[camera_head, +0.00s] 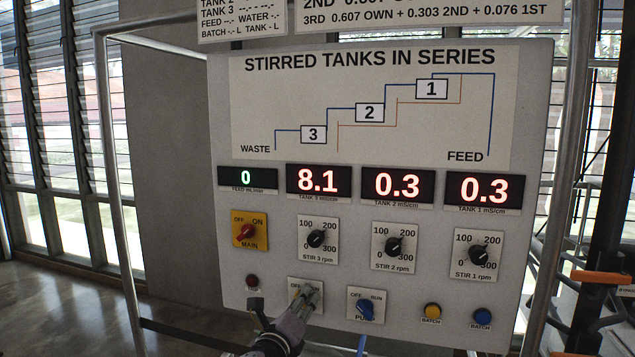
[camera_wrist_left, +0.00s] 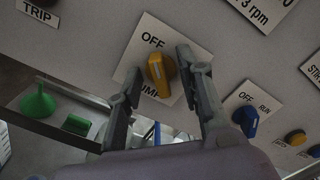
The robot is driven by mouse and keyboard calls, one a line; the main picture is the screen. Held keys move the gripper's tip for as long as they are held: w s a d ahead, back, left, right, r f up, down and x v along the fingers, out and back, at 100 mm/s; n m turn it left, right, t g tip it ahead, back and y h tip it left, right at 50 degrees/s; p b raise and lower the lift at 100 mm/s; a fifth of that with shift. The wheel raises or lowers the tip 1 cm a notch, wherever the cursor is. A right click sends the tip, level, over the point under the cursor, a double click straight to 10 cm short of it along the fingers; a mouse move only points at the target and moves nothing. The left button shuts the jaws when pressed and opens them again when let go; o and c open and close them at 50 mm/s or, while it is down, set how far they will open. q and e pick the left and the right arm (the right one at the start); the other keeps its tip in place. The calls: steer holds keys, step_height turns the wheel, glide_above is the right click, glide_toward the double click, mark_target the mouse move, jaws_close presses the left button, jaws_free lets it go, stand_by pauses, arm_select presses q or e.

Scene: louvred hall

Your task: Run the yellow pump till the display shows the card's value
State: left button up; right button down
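The yellow pump knob (camera_wrist_left: 159,72) sits on a white plate marked OFF in the left wrist view; its white stripe lies on the side near OFF. My left gripper (camera_wrist_left: 157,73) is open, one finger on each side of the knob; I cannot tell if they touch it. In the head view my left gripper (camera_head: 306,296) covers much of the pump plate (camera_head: 293,284). The feed display (camera_head: 247,178) reads 0, the tank 3 display (camera_head: 319,180) 8.1, the tank 2 display (camera_head: 398,186) 0.3 and the tank 1 display (camera_head: 485,189) 0.3. My right gripper is out of view.
A blue pump knob (camera_head: 365,309) is to the right, then a yellow batch button (camera_head: 432,311) and a blue one (camera_head: 482,316). The red main switch (camera_head: 245,232) is above left. The top signs (camera_head: 430,12) are cut off. A green funnel (camera_wrist_left: 39,102) stands below.

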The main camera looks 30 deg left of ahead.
arm_select(q)
steer(key=v, duration=0.7)
steer(key=shift+p, duration=0.4)
steer(key=v, duration=0.7)
steer(key=shift+s, duration=0.25)
steer(key=shift+f, duration=0.15)
stand_by(0.4)
